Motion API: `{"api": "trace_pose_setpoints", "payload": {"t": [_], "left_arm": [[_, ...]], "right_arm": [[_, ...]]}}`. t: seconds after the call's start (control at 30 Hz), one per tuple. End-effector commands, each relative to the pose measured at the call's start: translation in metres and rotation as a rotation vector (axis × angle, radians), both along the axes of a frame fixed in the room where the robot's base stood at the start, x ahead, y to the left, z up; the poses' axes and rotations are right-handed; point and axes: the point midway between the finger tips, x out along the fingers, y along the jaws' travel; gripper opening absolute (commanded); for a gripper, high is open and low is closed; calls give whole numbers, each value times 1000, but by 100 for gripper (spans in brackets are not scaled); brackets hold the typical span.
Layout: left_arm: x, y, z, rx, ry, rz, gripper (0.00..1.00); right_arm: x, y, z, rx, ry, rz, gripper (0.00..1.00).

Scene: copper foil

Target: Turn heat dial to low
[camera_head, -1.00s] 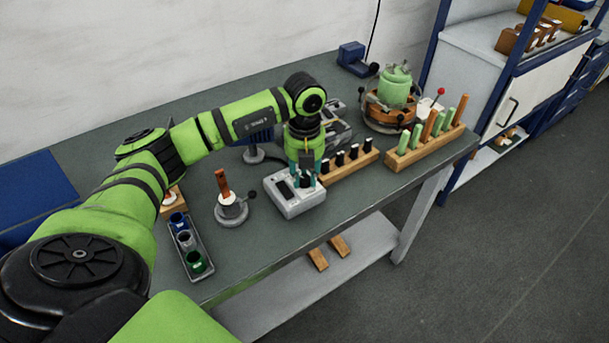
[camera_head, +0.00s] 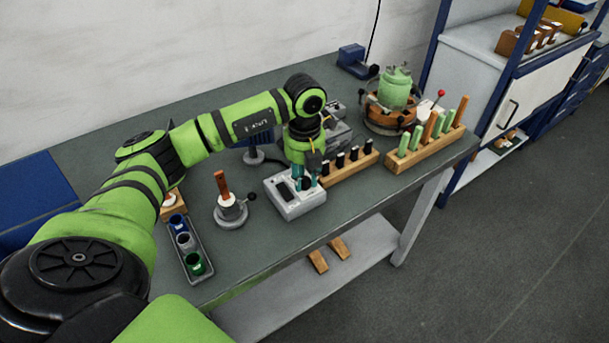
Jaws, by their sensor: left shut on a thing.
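The light grey control box (camera_head: 297,205) sits near the front edge of the workbench. It has a dark panel on its left part and a black dial (camera_head: 304,184) on its right part. My left gripper (camera_head: 305,180) points down over the box, its teal fingers on either side of the dial and shut on it. The fingers partly hide the dial, and its markings are too small to read. My right gripper does not show.
A wooden rack (camera_head: 349,167) with black-topped pieces stands close right of the box. A round stand with a wooden handle (camera_head: 230,207) is to its left. A tray of coloured cups (camera_head: 188,246) lies farther left. A rack of green and wooden sticks (camera_head: 428,147) is at the right.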

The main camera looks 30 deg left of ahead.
Motion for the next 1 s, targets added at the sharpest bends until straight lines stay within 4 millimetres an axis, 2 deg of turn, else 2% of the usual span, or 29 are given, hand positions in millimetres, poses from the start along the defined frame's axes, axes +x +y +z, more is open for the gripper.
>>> {"api": "trace_pose_setpoints", "payload": {"t": [0.03, 0.07, 0.1, 0.7, 0.87, 1.0], "left_arm": [[0, 0, 0, 0, 1, 1, 0], [0, 0, 0, 0, 1, 1, 42], [0, 0, 0, 0, 1, 1, 54], [0, 0, 0, 0, 0, -16, 54], [0, 0, 0, 0, 1, -122, 54], [0, 0, 1, 0, 2, -296, 54]], "right_arm": [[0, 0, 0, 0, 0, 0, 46], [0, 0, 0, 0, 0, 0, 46], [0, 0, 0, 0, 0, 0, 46], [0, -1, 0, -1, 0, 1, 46], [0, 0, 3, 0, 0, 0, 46], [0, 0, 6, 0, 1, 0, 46]]}}
